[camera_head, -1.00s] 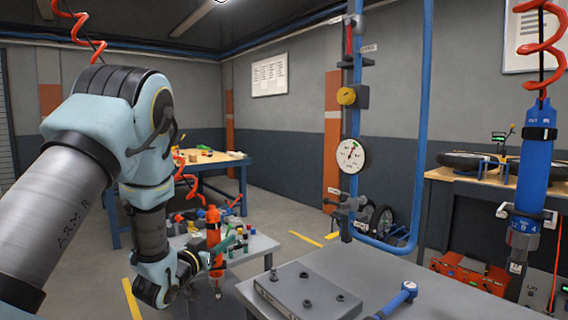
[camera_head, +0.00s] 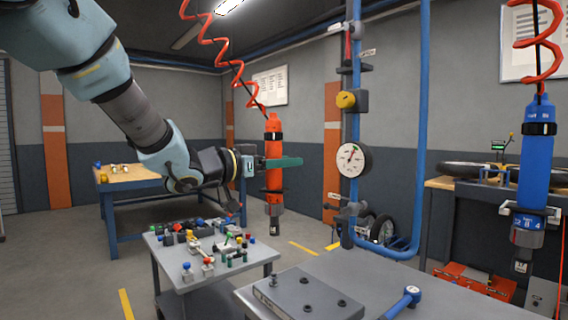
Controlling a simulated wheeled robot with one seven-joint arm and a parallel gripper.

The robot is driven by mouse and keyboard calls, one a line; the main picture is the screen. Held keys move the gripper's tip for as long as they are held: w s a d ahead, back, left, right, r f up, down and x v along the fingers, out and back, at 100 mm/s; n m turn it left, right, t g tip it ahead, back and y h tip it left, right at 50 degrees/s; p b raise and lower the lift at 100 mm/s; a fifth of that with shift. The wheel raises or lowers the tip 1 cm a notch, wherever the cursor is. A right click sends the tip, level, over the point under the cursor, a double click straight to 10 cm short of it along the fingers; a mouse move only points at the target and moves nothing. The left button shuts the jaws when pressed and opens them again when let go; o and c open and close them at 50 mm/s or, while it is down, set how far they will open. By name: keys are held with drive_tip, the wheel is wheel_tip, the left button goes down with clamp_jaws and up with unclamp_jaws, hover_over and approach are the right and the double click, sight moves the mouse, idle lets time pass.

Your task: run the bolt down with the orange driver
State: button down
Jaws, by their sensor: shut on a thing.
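The orange driver (camera_head: 273,129) hangs upright from a red coiled hose, its dark socket end pointing down. My gripper (camera_head: 283,163) is shut on its body, with a green finger across the driver's middle. The driver is in the air, left of and above the grey plate (camera_head: 322,292) on the front bench. Several dark round fittings show on the plate. One at its back left (camera_head: 273,279) stands taller and looks like the bolt, though it is small. The driver's socket is clear of the plate.
A blue driver (camera_head: 533,165) hangs at the right in a bracket. A blue pipe stand with a gauge (camera_head: 354,160) rises behind. A small table (camera_head: 235,266) with several small parts stands left.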

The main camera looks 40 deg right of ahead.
wheel_tip(320, 180, down, 9)
drive_tip(key=b, duration=0.7)
drive_tip(key=shift+a, duration=0.1)
idle(0.8)
drive_tip(key=shift+f+b, duration=0.4)
drive_tip(key=shift+f, duration=0.35)
idle(1.2)
drive_tip(key=shift+w, duration=0.1)
drive_tip(key=shift+f+p, duration=0.35)
drive_tip(key=shift+f, duration=0.4)
idle(2.0)
drive_tip(key=shift+r+p, duration=0.3)
drive_tip(key=shift+p, duration=0.1)
idle(0.8)
